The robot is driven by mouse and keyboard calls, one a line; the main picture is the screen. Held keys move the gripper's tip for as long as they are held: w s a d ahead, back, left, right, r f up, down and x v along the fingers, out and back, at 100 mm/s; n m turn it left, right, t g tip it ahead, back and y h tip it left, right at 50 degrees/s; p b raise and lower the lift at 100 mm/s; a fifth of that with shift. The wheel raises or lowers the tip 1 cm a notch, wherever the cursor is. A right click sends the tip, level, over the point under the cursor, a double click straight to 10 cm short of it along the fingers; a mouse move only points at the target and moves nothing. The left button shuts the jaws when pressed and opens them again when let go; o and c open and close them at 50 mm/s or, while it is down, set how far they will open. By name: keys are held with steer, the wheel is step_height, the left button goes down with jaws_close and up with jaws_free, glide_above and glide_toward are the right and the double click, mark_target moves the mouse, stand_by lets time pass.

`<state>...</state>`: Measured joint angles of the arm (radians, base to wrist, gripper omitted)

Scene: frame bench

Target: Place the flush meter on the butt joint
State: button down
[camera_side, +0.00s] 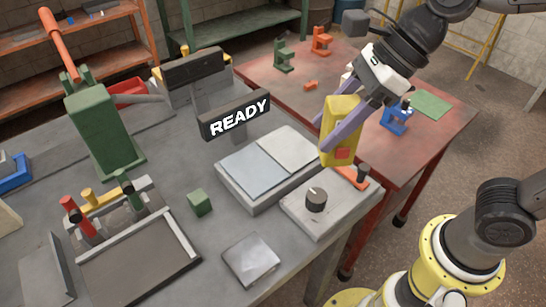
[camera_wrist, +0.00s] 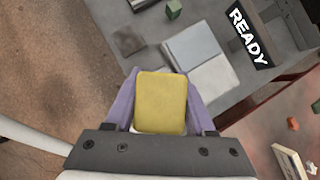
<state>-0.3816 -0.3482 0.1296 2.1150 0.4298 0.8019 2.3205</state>
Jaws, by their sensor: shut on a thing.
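The flush meter looks to be the yellow block (camera_side: 341,117) with a red patch low on its face. My gripper (camera_side: 340,132) is shut on it, with a purple finger on either side. In the wrist view the yellow block (camera_wrist: 161,101) fills the space between the purple fingers. The butt joint appears to be the seam between two pale plates (camera_side: 271,162) on a raised grey block. The block is held above the bench, to the right of the plates in the side view. The plates also show in the wrist view (camera_wrist: 192,47), beyond the yellow block.
A sign reading READY (camera_side: 235,115) stands behind the plates. A box with a dark knob (camera_side: 316,200) sits in front of them. A green cube (camera_side: 200,202), a metal square (camera_side: 251,258) and a shallow tray (camera_side: 140,262) lie on the bench. A red table (camera_side: 400,165) adjoins at the right.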

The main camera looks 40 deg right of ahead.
steer(key=w+d, duration=0.1)
steer(key=w+d+m, duration=0.1)
steer(key=d, duration=0.1)
steer(key=w+d+r+m+t, duration=0.1)
steer(key=shift+d+h, duration=0.2)
steer(key=shift+h, duration=0.1)
steer(key=shift+w+a+f, duration=0.85)
steer(key=shift+w+f, duration=1.3)
steer(key=shift+f, duration=0.05)
steer(key=shift+w+a+f, duration=0.8)
steer(key=shift+w+f, duration=1.35)
steer(key=shift+w, duration=0.05)
steer(key=shift+w+a+f, duration=0.85)
steer(key=shift+w+f, duration=1.3)
steer(key=shift+f, duration=0.05)
steer(key=shift+c, duration=1.2)
jaws_free()
steer(key=shift+f, duration=0.15)
